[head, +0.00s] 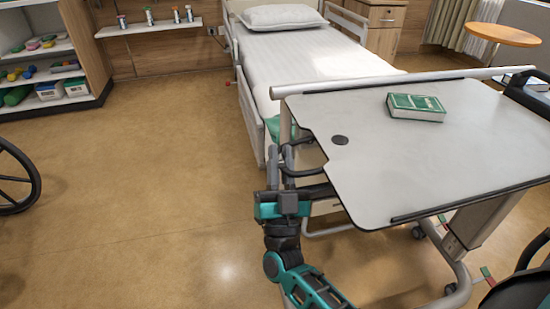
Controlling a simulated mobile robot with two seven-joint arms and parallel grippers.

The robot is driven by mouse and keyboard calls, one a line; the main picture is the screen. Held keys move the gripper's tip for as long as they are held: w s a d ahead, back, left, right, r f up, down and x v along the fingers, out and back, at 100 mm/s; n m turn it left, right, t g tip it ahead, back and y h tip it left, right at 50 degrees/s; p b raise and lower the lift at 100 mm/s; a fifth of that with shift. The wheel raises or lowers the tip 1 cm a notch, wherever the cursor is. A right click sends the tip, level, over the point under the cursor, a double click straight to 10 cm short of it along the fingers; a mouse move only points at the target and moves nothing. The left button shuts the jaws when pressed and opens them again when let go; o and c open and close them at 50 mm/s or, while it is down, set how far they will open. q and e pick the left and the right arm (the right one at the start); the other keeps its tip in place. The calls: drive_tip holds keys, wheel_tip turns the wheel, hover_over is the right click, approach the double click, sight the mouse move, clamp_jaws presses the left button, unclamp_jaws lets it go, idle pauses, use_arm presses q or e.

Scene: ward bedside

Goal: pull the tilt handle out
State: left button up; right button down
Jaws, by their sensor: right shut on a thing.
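The overbed table (370,150) has a pale grey tilted-looking top that reaches in from the right. The tilt handle (304,173) is a dark bent bar at the left edge of this table, just below the top. My right gripper (280,157) points up and away at that edge and is shut on the tilt handle. Its fingers hide part of the handle. My left gripper is not in view.
A green book (416,107) lies on the table top. The bed (305,55) stands behind the table. A wheelchair wheel (14,180) is at the far left, near a shelf unit (45,60). The floor (140,190) left of my right arm is clear.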

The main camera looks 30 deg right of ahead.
drive_tip(key=shift+a, duration=0.3)
drive_tip(key=shift+w, duration=0.1)
drive_tip(key=c, duration=1.2)
unclamp_jaws()
drive_tip(key=shift+f, duration=0.1)
